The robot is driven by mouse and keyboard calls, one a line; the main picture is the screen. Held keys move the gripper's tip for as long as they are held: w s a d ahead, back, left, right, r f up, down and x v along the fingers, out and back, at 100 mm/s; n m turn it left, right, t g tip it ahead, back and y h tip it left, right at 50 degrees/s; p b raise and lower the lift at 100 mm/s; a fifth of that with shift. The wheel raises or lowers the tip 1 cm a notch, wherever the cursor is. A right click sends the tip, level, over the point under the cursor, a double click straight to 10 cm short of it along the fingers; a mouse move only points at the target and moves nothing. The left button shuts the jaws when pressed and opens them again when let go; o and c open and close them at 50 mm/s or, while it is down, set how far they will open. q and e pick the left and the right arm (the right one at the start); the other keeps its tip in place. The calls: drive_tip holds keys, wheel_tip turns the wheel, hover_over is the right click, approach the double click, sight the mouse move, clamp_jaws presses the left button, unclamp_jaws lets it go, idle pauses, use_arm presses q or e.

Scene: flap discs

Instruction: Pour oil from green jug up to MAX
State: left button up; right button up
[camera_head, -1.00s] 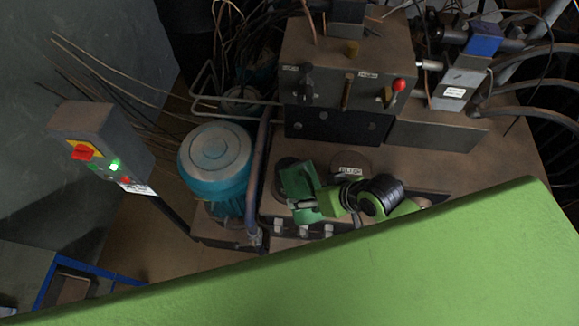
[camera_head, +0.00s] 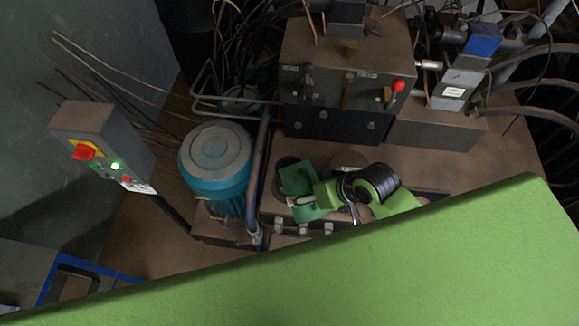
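A dark green jug (camera_head: 294,181) is on or just above the brown tank top, beside a dark round opening (camera_head: 284,163). It looks tilted; I cannot tell whether it touches the tank or whether oil flows. My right arm, light green with a ribbed black wrist, reaches it from the right. My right gripper (camera_head: 307,201) appears shut on the jug, with a pale finger across its lower side; the other finger is hidden. No oil level or MAX mark can be made out. My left gripper is not in view.
A blue motor (camera_head: 214,160) stands left of the jug. A valve block (camera_head: 347,67) with a red knob (camera_head: 398,86) rises behind it. A control box (camera_head: 92,143) with a lit green lamp is at left. A large light green surface covers the foreground.

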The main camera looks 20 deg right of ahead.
drive_tip(key=shift+w+r+g+p, duration=0.3)
drive_tip(key=shift+r+g+p, duration=0.3)
drive_tip(key=shift+r+p, duration=0.15)
idle(1.7)
drive_tip(key=shift+f, duration=0.1)
drive_tip(key=f+b, duration=0.1)
drive_tip(key=s+f+t+b, duration=0.1)
drive_tip(key=shift+f+b, duration=0.35)
drive_tip(key=shift+s+r+t+b, duration=0.1)
drive_tip(key=shift+t+b, duration=0.3)
drive_tip(key=shift+t, duration=0.3)
drive_tip(key=f+t+b, duration=0.1)
drive_tip(key=b, duration=0.1)
drive_tip(key=f+b, duration=0.1)
drive_tip(key=b, duration=0.1)
drive_tip(key=shift+s+n+t+y, duration=0.2)
drive_tip(key=shift+n+t+y, duration=0.1)
drive_tip(key=shift+t, duration=0.1)
drive_tip(key=shift+r+t, duration=0.3)
drive_tip(key=shift+r, duration=0.35)
drive_tip(key=shift+w+r+p, duration=0.1)
drive_tip(key=shift+w+p, duration=0.15)
drive_tip(key=shift+p, duration=0.1)
